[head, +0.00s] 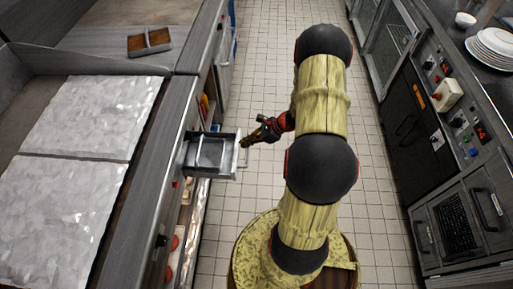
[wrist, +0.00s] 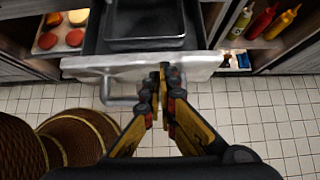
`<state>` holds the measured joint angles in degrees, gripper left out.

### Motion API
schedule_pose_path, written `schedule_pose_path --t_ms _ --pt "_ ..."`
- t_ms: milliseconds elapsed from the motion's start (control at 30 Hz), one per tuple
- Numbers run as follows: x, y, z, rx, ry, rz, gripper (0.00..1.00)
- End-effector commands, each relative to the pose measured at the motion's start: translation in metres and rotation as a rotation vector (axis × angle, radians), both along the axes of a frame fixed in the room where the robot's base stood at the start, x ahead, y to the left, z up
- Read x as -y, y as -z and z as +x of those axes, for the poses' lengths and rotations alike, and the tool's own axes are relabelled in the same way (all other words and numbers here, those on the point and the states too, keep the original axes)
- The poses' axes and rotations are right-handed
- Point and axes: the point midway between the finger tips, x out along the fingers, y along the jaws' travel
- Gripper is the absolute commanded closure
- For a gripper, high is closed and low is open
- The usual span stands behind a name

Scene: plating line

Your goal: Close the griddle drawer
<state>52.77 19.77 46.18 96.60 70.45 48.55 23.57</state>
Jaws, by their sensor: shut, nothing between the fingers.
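The griddle drawer (head: 212,156) is pulled out from the left counter, with a metal pan inside it. In the wrist view the drawer's pale front panel (wrist: 205,66) runs across the top, with its bar handle (wrist: 122,92) left of my fingers. My gripper (head: 243,143) is shut and empty at the outer side of the drawer front. In the wrist view my gripper's fingertips (wrist: 167,72) are together and overlap the front panel, right of the handle. I cannot tell whether they touch it.
The griddle's flat top (head: 85,120) lies above the drawer. Open shelves beside the drawer hold a tray of patties (wrist: 62,35) and sauce bottles (wrist: 262,20). An oven counter with plates (head: 492,43) lines the right side. The tiled aisle (head: 265,75) is clear.

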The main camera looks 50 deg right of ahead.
Motion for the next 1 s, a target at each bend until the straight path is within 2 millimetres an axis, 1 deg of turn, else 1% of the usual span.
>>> schedule_pose_path --t_ms 33,300,500,700,800,1000 --pt "-0.011 0.001 0.011 -0.002 -0.006 0.001 1.0" --pt "-0.057 0.001 0.066 0.0 -0.006 -0.001 1.0" --pt "-0.084 0.001 0.098 0.0 -0.004 -0.001 1.0" --pt "-0.1 0.001 0.118 -0.001 -0.001 -0.001 1.0" --pt "-0.105 0.001 0.123 -0.001 -0.001 -0.001 1.0" --pt "-0.108 0.001 0.128 0.0 0.001 -0.001 1.0"
